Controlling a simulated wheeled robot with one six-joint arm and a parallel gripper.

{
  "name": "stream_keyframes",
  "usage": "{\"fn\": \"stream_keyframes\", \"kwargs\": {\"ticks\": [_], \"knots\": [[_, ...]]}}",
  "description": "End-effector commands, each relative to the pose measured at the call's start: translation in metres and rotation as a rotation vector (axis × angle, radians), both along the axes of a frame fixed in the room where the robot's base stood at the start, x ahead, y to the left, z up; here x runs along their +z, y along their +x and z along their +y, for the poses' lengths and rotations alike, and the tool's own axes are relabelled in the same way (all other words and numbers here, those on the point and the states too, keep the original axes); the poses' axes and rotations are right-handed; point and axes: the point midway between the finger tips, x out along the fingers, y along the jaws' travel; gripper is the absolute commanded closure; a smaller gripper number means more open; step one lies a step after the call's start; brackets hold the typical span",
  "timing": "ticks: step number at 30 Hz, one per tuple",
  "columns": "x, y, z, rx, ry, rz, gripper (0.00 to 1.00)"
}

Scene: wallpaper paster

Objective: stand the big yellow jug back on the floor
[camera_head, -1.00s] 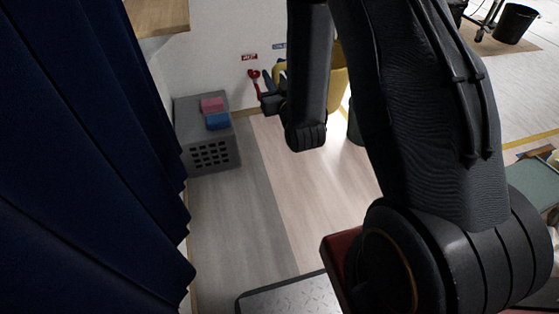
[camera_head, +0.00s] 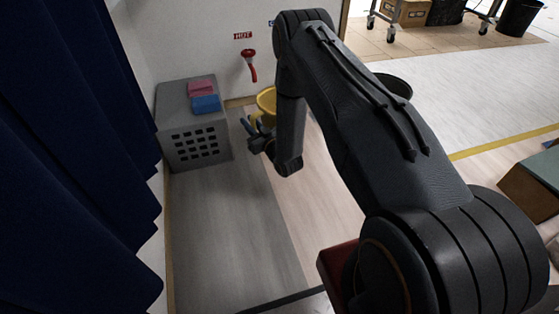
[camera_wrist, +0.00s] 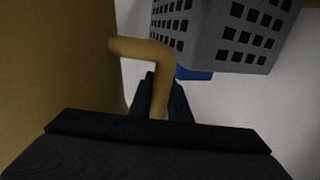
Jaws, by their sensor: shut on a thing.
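The big yellow jug (camera_head: 266,101) is mostly hidden behind my arm in the head view, low by the back wall. In the wrist view its yellow body (camera_wrist: 55,70) fills the left side and its handle (camera_wrist: 157,75) bends down between my fingers. My gripper (camera_head: 250,130) is at the jug's near left side, shut on the handle; its dark fingertips (camera_wrist: 160,98) show on both sides of the handle. The jug's base is hidden, so I cannot tell whether it touches the floor.
A grey perforated crate (camera_head: 195,140) stands left of the jug, with a pink sponge (camera_head: 200,88) and a blue sponge (camera_head: 206,104) on top. A red tap (camera_head: 250,65) is on the wall above. A dark bucket (camera_head: 394,85) stands to the right. The floor in front is clear.

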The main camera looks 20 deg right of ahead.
Motion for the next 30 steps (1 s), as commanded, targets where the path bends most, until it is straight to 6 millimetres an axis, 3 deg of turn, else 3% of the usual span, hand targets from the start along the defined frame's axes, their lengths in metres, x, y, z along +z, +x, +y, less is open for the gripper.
{"fn": "stream_keyframes", "kwargs": {"ticks": [1, 3, 10, 17, 23, 30], "knots": [[-0.017, 0.005, 0.001, 0.007, -0.001, -0.003, 1.00], [-0.028, 0.008, 0.002, 0.015, -0.002, -0.003, 1.00], [-0.051, 0.011, 0.004, 0.026, -0.004, -0.002, 1.00], [-0.086, 0.011, 0.004, 0.025, -0.003, 0.000, 1.00], [-0.100, 0.011, 0.004, 0.025, -0.004, -0.002, 1.00], [-0.136, 0.011, 0.004, 0.025, -0.004, -0.002, 1.00]]}}
